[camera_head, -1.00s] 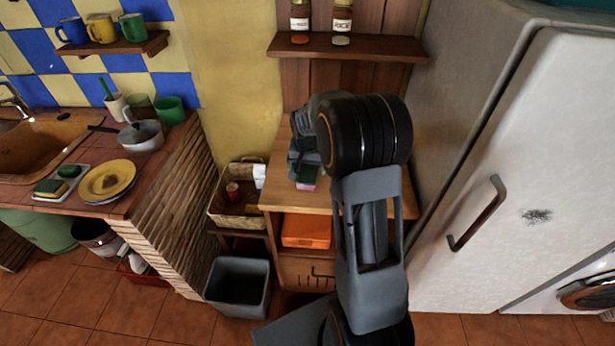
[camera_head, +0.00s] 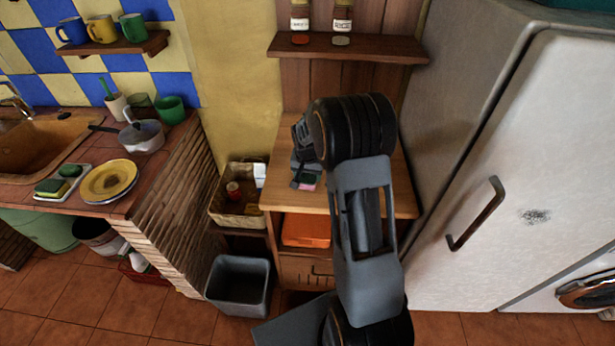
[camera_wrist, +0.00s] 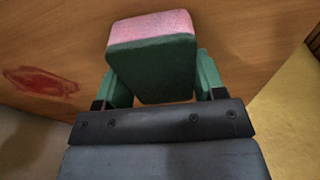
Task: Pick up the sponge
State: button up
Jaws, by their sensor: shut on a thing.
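A pink and green sponge (camera_wrist: 152,62) shows in the wrist view, pink on one face and dark green on the broad side. My gripper (camera_wrist: 156,80) is shut on it, with a green-padded finger on either side. In the head view only a small pink part of the sponge (camera_head: 309,183) shows, over the wooden cabinet top (camera_head: 365,200). My gripper (camera_head: 300,170) and arm hide the rest. I cannot tell whether the sponge touches the wood.
The fridge (camera_head: 500,150) stands close on the right. A shelf with jars (camera_head: 350,47) hangs above the cabinet. A wicker basket (camera_head: 238,212) and grey bin (camera_head: 238,285) are at left. Another sponge, yellow and green (camera_head: 52,188), lies on a dish by the sink.

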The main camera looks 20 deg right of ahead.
jog(key=c, duration=0.3)
jog(key=shift+r, duration=0.15)
jog(key=shift+r, duration=0.6)
jog(key=s+d+r, duration=0.1)
jog(key=s+r, duration=0.2)
jog(key=s, duration=0.1)
jog(key=s+d+r+b, duration=0.1)
jog(key=s+r, duration=0.3)
jog(key=s, duration=0.1)
jog(key=s+d+r+b, duration=0.1)
jog(key=s+d+r, duration=0.1)
jog(key=s+r, duration=0.2)
jog(key=shift+s+r, duration=0.2)
jog(key=shift+r, duration=0.05)
